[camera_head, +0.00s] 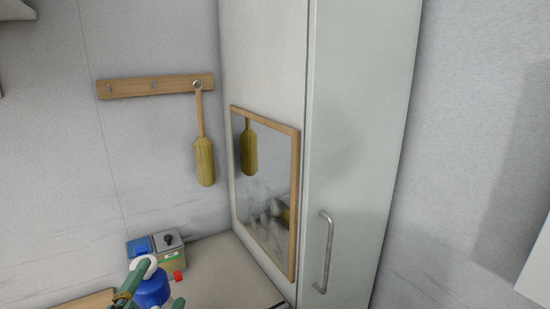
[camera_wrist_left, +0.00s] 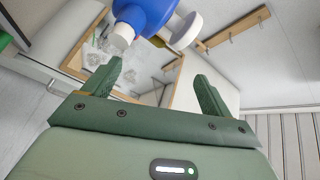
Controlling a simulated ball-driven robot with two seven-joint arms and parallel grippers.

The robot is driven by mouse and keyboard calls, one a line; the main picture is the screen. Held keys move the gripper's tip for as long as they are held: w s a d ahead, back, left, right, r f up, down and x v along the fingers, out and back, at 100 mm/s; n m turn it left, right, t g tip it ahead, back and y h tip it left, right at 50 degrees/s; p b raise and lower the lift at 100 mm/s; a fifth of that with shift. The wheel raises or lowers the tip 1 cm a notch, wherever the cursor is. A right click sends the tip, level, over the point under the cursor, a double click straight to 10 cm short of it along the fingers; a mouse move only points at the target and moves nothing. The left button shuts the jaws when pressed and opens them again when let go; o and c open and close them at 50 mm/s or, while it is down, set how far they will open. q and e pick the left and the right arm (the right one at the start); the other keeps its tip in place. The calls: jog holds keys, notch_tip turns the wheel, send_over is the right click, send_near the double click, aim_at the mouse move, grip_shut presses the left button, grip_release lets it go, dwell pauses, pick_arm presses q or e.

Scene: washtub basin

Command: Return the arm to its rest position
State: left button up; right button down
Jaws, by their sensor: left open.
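My left gripper (camera_head: 154,290) is at the bottom left of the head view, with its green fingers near a blue bottle (camera_head: 152,292) with a white top. In the left wrist view the two fingers of the gripper (camera_wrist_left: 158,82) are spread apart with nothing between them. The blue bottle (camera_wrist_left: 146,14) is beyond the fingertips at the top of that view, and I cannot tell whether it touches them. The rest of my left arm is outside the head view. My right gripper is in neither view.
A grey box (camera_head: 168,246) with a blue part stands on the counter (camera_head: 220,272) by the wall. A tall cabinet (camera_head: 355,130) with a mirror (camera_head: 262,215) stands to the right. A brush (camera_head: 204,162) hangs from a wooden peg rail (camera_head: 130,88).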

pick_arm(q)
jog(key=s+a+f+n+g+y, duration=0.3)
jog(key=s+a+f+g, duration=0.25)
jog(key=s+f, duration=0.4)
jog(key=s+a+f+n+g+y, duration=0.25)
jog(key=s+a+f+g, duration=0.25)
jog(key=s+f+g, duration=0.45)
jog(key=s+d+f+n+h, duration=0.1)
jog(key=s+d+f+h, duration=0.1)
jog(key=f, duration=1.2)
jog(key=s+d+f+h, duration=0.2)
jog(key=d+f, duration=0.1)
jog(key=f, duration=1.2)
jog(key=s+f+n+g, duration=0.1)
jog(key=s+f, duration=0.5)
jog(key=s, duration=0.3)
jog(key=s+f+n+g+h, duration=0.1)
jog(key=s+f+n, duration=0.1)
jog(key=s+f, duration=0.5)
jog(key=s, duration=0.3)
jog(key=shift+a+f+g, duration=0.2)
jog(key=shift+a+g, duration=0.05)
jog(key=shift+g, duration=0.15)
jog(key=shift+w, duration=0.1)
